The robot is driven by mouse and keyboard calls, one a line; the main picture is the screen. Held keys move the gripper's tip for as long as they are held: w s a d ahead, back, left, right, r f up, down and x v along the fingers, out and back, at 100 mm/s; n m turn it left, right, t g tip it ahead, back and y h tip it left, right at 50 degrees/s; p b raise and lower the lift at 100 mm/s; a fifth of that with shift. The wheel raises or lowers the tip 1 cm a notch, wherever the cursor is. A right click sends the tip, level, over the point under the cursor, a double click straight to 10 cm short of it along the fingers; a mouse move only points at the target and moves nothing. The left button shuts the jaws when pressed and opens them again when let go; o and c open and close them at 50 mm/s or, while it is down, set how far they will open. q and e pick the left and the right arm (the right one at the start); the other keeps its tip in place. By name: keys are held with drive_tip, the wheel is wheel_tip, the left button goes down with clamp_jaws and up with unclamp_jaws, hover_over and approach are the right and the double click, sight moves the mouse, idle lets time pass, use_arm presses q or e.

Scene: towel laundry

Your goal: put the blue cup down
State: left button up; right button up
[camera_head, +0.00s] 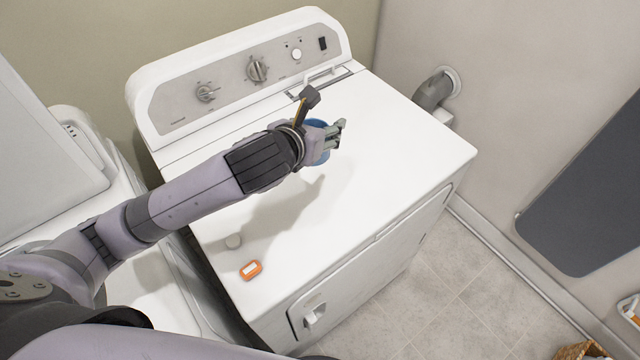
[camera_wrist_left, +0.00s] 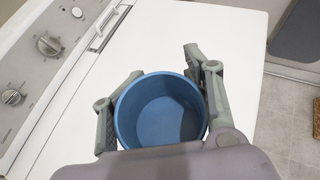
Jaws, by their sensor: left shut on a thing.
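The blue cup (camera_wrist_left: 160,108) is between the two fingers of my left gripper (camera_wrist_left: 158,100), which is shut on it. In the left wrist view the cup's open top faces the camera and it looks empty inside. In the head view the cup (camera_head: 318,150) is mostly hidden behind my left gripper (camera_head: 338,134), over the back middle of the white dryer top (camera_head: 400,150). I cannot tell whether the cup's base touches the dryer top. My right gripper is not in view.
The control panel (camera_head: 255,72) rises along the back. The dryer top's right side is clear. A wicker basket (camera_head: 582,351) stands on the floor.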

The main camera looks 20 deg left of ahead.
use_arm(q)
wheel_tip(320, 180, down, 12)
drive_tip(key=shift+a+f, duration=0.1)
wheel_tip(320, 180, down, 4)
drive_tip(key=shift+r, duration=0.1)
drive_tip(key=shift+f, duration=0.5)
drive_tip(key=shift+f, duration=0.15)
drive_tip(key=o, duration=1.2)
drive_tip(key=shift+r, duration=0.2)
drive_tip(key=b+v, duration=0.1)
drive_tip(key=v, duration=1.1)
